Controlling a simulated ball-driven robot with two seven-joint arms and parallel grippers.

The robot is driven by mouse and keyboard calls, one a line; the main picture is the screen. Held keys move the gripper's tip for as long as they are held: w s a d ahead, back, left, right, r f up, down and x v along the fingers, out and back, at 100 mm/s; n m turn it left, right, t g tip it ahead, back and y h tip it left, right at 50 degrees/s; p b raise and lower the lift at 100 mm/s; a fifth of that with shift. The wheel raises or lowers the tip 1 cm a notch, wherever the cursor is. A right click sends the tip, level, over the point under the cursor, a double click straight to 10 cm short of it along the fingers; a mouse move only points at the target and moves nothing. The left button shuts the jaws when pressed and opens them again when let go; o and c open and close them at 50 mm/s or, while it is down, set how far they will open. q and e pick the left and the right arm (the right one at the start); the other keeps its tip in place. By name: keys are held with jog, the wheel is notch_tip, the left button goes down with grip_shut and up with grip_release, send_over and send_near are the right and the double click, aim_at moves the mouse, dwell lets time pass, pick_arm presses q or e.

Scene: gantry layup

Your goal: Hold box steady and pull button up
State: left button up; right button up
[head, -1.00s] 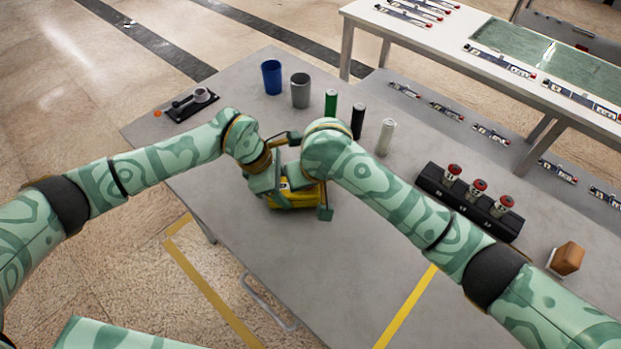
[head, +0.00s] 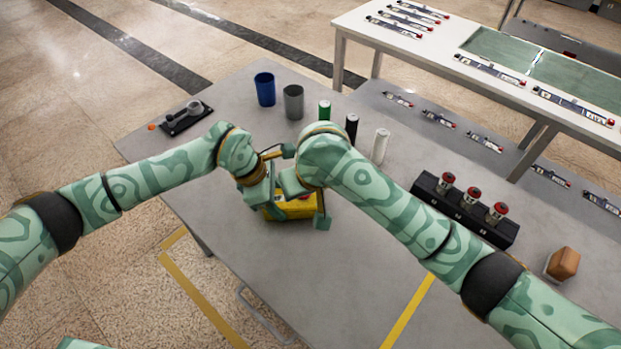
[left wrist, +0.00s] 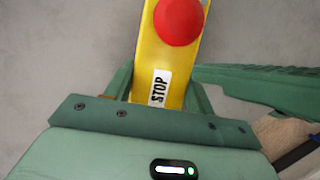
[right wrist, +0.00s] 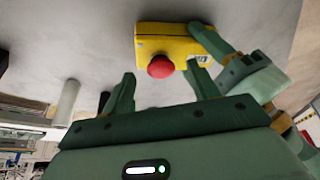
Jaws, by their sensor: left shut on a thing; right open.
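The yellow box (head: 292,211) lies on the grey table, partly hidden by my grippers in the head view. It also shows in the left wrist view (left wrist: 149,55), with a STOP label and a round red button (left wrist: 178,20). My left gripper (head: 268,204) is shut on the yellow box, one finger on each side near the STOP label. My right gripper (right wrist: 160,74) is open. The button looks attached to the box.
Behind the box stand a blue cup (head: 265,89), a grey cup (head: 293,101) and several cylinders. A black holder (head: 425,190) with red-topped cylinders and a brown block (head: 563,263) are at the right.

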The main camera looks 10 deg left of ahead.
pick_arm(q)
jog(key=o, duration=1.2)
pick_arm(e)
jog(key=v, duration=0.9)
jog(key=shift+r, duration=0.35)
jog(key=shift+s+d, duration=0.1)
jog(key=shift+s, duration=0.05)
pick_arm(q)
jog(key=v, duration=1.2)
jog(key=shift+s, duration=0.1)
